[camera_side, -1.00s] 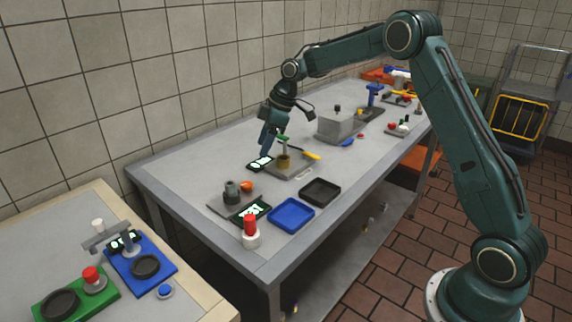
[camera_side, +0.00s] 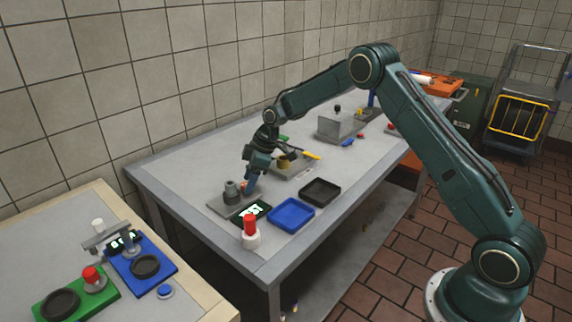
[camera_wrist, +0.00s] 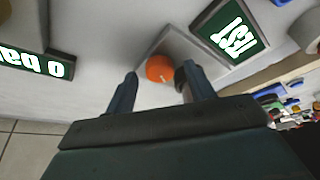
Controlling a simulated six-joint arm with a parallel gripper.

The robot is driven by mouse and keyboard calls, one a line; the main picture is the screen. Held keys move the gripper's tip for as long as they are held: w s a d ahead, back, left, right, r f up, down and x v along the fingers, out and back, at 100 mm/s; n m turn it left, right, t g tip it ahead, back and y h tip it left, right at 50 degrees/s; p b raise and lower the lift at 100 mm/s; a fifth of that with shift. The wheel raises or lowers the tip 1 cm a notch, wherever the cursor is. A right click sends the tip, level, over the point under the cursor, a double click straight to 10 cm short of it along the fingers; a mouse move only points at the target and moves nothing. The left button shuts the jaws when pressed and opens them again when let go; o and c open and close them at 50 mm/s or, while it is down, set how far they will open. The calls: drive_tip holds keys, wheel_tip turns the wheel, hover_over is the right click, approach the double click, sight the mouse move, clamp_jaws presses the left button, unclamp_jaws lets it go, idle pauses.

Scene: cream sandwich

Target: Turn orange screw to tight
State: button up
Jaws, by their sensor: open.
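The orange screw (camera_wrist: 159,68) shows in the wrist view as a round orange head with a small pale mark, on a grey plate. My gripper (camera_wrist: 155,82) is open, with one finger on each side of the screw head in that view. I cannot tell whether the fingers touch it. In the side view my gripper (camera_side: 250,182) is low over the grey base plate (camera_side: 222,207), next to a dark grey cylinder (camera_side: 231,191). A lit display (camera_wrist: 235,30) stands close to the screw.
A red-topped button (camera_side: 250,226), a blue tray (camera_side: 291,215) and a black tray (camera_side: 320,192) stand in front of the plate. Behind are a brass-coloured cylinder (camera_side: 284,164) and a yellow-handled tool (camera_side: 312,156).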

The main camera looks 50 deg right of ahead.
drive_tip(key=shift+f, duration=0.15)
drive_tip(key=c, duration=1)
drive_tip(key=shift+a, duration=0.1)
drive_tip(key=shift+m+t+h, duration=0.3)
drive_tip(key=shift+m+t, duration=0.1)
drive_tip(key=shift+m, duration=1.1)
